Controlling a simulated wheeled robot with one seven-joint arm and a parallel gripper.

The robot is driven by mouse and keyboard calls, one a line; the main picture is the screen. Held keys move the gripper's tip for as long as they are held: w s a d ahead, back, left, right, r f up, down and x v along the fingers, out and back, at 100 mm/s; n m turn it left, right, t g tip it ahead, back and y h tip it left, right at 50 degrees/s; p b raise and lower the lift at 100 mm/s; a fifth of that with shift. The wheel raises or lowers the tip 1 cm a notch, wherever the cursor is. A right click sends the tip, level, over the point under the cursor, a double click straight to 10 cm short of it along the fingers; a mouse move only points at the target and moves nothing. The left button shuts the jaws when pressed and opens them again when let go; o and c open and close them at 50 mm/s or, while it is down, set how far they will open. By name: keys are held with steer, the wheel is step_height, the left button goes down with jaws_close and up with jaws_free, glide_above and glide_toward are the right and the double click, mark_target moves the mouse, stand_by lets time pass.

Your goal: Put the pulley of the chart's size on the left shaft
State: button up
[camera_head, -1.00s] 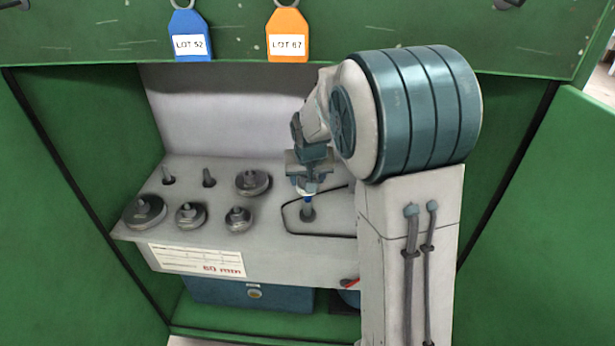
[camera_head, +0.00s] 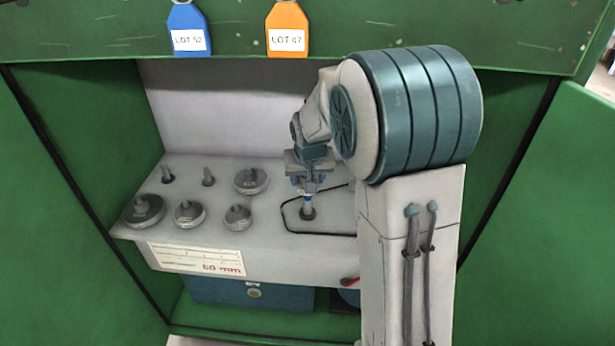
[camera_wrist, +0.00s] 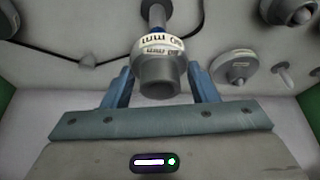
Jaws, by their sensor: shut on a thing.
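My gripper (camera_head: 307,190) is shut on a small grey cylindrical piece (camera_wrist: 158,75) with a white, millimetre-marked band. I cannot tell whether it is a pulley. In the wrist view my blue fingers (camera_wrist: 160,70) stand on both sides of it. A grey post (camera_head: 307,207) with a dark base stands directly below, inside a black outline; I cannot tell whether the piece is around it or just above. Several disc pulleys sit on the shelf's left, including a large one (camera_head: 145,209), two smaller ones (camera_head: 190,213) (camera_head: 238,216) and a back one (camera_head: 251,180).
Two bare pegs (camera_head: 167,175) (camera_head: 208,177) stand at the back left. The chart (camera_head: 197,259) on the shelf front shows red text, either 50 mm or 60 mm. Green cabinet walls (camera_head: 70,200) flank the shelf. My arm hides the shelf's right part. Tags hang above.

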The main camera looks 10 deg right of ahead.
mark_target(308, 199)
steer(key=shift+f, duration=0.2)
steer(key=shift+f+b, duration=1.1)
steer(key=shift+f, duration=0.1)
steer(key=shift+f, duration=0.1)
steer(key=shift+f+b, duration=1.15)
steer(key=shift+f, duration=0.25)
steer(key=shift+f, duration=0.1)
steer(key=shift+f+b, duration=0.9)
steer(key=shift+f, duration=0.2)
